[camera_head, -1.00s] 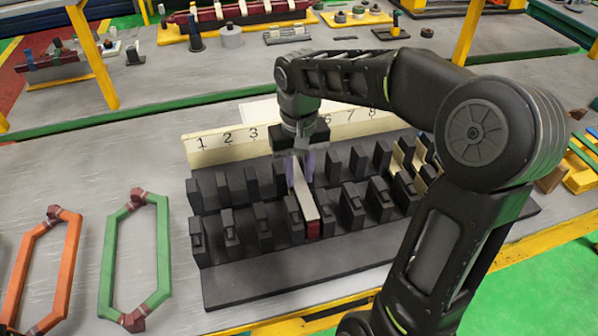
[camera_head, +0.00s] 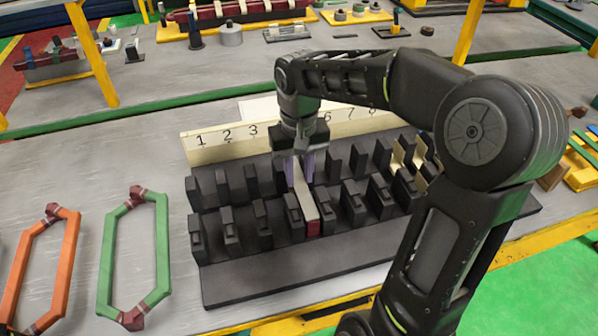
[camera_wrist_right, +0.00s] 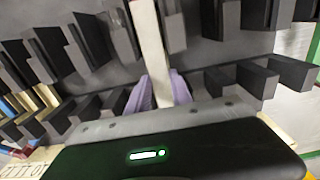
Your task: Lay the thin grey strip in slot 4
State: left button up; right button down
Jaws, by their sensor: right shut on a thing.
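The thin grey strip (camera_head: 308,207) lies lengthwise between two rows of black teeth on the dark stator block (camera_head: 300,265). It lines up with the fourth gap from the left, by the front teeth. A dark red piece (camera_head: 313,228) shows at its near end. My right gripper (camera_head: 302,168) is shut on the strip toward its far end, with purple fingertips on both sides. In the right wrist view the pale strip (camera_wrist_right: 149,42) runs up from between the fingertips (camera_wrist_right: 160,90). How deep it sits cannot be told. My left gripper is out of view.
A cream number board (camera_head: 225,143) stands behind the block; my right arm hides 4 and 5. Cream pieces (camera_head: 398,155) sit in slots farther right. A green coil (camera_head: 107,262) and an orange coil (camera_head: 68,262) lie at left on the grey table.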

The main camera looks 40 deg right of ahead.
aim_at(299, 182)
jog(key=c, duration=1.1)
grip_release()
jog(key=shift+o, duration=0.2)
jog(key=shift+r, duration=0.15)
jog(key=shift+r+p, duration=0.65)
notch_tip(299, 182, up, 8)
jog(key=p, duration=0.6)
jog(key=shift+f, duration=0.25)
